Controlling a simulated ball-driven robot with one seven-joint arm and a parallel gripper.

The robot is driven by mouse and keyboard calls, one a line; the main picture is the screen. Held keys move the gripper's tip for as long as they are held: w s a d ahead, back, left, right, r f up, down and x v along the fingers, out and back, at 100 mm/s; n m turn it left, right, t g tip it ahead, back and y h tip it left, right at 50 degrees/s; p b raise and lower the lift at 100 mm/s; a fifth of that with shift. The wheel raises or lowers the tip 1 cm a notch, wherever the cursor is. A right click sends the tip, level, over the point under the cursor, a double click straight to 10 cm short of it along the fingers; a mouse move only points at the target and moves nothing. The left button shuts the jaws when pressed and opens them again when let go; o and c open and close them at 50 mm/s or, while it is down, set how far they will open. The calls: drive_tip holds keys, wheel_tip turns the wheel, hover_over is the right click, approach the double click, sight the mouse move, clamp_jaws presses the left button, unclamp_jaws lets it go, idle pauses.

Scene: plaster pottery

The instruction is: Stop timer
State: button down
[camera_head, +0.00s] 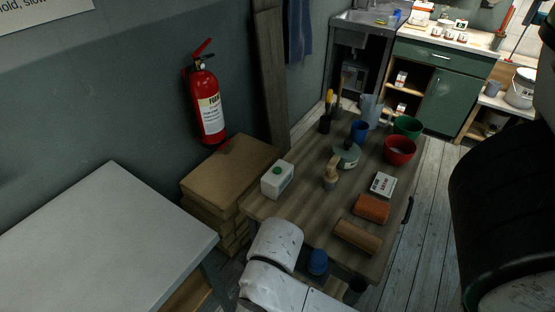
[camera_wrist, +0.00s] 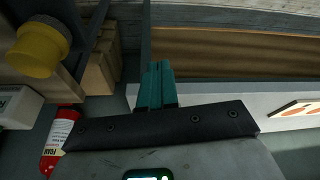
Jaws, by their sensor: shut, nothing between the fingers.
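A small white block with a grey face and dark markings (camera_head: 383,185) lies on the wooden worktable (camera_head: 300,213) in the head view, left of the table's right edge. It looks most like the timer, but its display is too small to read. My gripper (camera_wrist: 157,85) shows in the wrist view with its teal fingers shut together and nothing between them. No timer can be made out at the fingertips. The head view shows white links of my arm at the table's near edge; the gripper itself cannot be made out there.
Near the white block are a red bowl (camera_head: 400,150), an orange block (camera_head: 371,208) and a brown roll (camera_head: 357,236). A white container with a green top (camera_head: 277,180) stands at the table's left. Stacked boxes (camera_head: 225,170) and a fire extinguisher (camera_head: 208,104) are further left.

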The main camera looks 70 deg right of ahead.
drive_tip(key=w+r+t+p, duration=0.1)
drive_tip(key=w+r+p, duration=0.3)
drive_tip(key=r, duration=0.4)
wheel_tip(320, 180, up, 6)
drive_tip(key=r+m+t+h, duration=0.1)
drive_tip(key=m+t+h, duration=0.3)
drive_tip(key=m, duration=2.9)
hover_over(279, 171)
drive_tip(key=shift+f+g+h+b, duration=0.25)
drive_tip(key=shift+g+h+b, duration=0.05)
drive_tip(key=shift+g+b, duration=0.1)
wheel_tip(279, 171, down, 6)
drive_tip(key=b, duration=0.7)
drive_tip(key=shift+f+b, duration=0.1)
drive_tip(key=shift+b, duration=0.25)
drive_tip(key=shift+f+b, duration=0.45)
drive_tip(key=shift+f, duration=0.85)
